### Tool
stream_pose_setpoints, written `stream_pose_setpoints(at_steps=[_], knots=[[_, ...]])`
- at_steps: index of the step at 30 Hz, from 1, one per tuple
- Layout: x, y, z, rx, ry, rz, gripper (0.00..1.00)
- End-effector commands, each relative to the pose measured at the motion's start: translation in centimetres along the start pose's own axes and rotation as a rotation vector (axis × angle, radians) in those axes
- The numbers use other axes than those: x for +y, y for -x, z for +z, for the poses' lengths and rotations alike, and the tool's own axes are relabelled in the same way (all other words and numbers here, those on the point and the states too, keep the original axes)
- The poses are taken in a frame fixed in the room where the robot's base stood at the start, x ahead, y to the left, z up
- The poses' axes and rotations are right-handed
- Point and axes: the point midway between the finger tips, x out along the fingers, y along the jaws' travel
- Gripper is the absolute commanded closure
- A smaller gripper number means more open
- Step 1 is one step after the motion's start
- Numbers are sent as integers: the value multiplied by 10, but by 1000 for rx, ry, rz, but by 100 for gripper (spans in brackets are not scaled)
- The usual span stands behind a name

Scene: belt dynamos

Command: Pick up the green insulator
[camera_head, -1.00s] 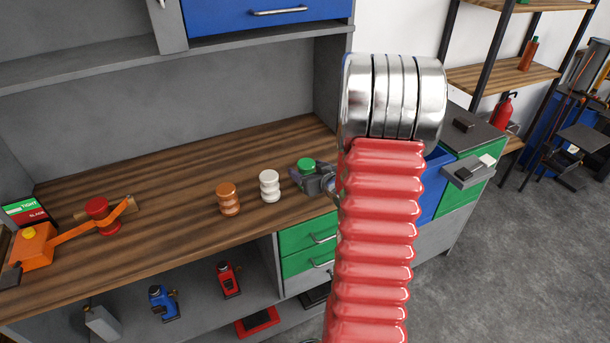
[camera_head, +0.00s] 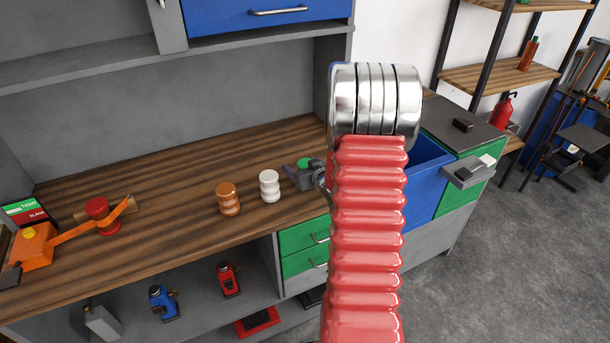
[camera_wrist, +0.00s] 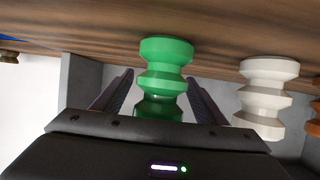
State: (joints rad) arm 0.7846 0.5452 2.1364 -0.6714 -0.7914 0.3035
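The green insulator (camera_wrist: 165,80), a ribbed spool shape, stands on the wooden bench (camera_head: 160,185). In the wrist view it is between the two fingers of my gripper (camera_wrist: 160,76), with a narrow gap visible on its left side. My gripper is open around it, and its lower part is hidden by the gripper body. In the head view only the top of the green insulator (camera_head: 304,162) shows beside the dark gripper (camera_head: 301,174); my red arm hides the rest of the wrist.
A white insulator (camera_head: 269,186) stands close to the left of the gripper, with an orange insulator (camera_head: 229,199) farther left. An orange belt device (camera_head: 36,246) is at the bench's left end. A blue bin (camera_head: 425,180) is right of the bench.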

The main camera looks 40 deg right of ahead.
Motion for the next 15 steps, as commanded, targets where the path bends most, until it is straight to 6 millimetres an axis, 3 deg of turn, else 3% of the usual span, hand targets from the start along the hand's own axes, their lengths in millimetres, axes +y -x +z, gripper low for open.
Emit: stream_pose_setpoints(at_steps=[15], knots=[[0, 0, 0, 0, 0, 0, 70]])
